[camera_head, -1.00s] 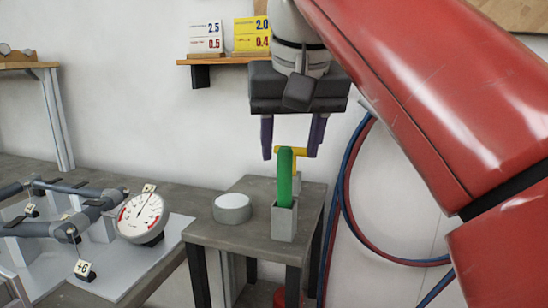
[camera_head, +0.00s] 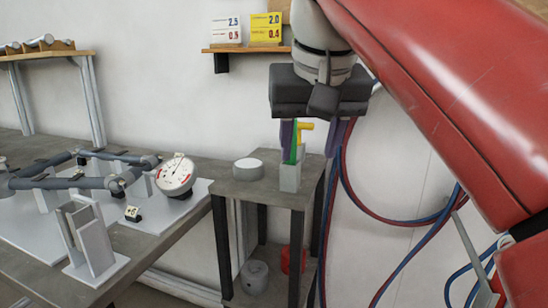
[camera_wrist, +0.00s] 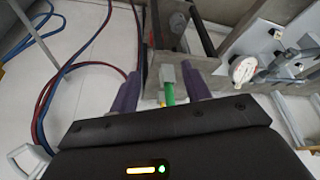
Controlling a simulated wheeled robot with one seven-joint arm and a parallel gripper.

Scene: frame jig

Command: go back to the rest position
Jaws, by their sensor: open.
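My gripper (camera_head: 312,155) is open, its two purple fingers pointing down over the small grey side table (camera_head: 265,195) in the head view. A green upright piece (camera_head: 299,152) stands in a grey square holder (camera_head: 290,178) on that table. In the head view it shows beside the left finger, partly hidden. A yellow piece (camera_head: 305,127) shows behind it between the fingers. In the wrist view the fingers of my gripper (camera_wrist: 165,88) are spread, with the green piece (camera_wrist: 169,92) and its holder (camera_wrist: 167,73) seen between them. I cannot tell whether a finger touches the green piece.
A white-topped disc (camera_head: 248,169) lies left of the holder. The left bench carries a tubular frame (camera_head: 60,183), a dial gauge (camera_head: 174,175) and a slotted grey stand (camera_head: 92,243). Red and blue hoses (camera_head: 385,220) hang at right. A wall shelf (camera_head: 245,49) holds cards.

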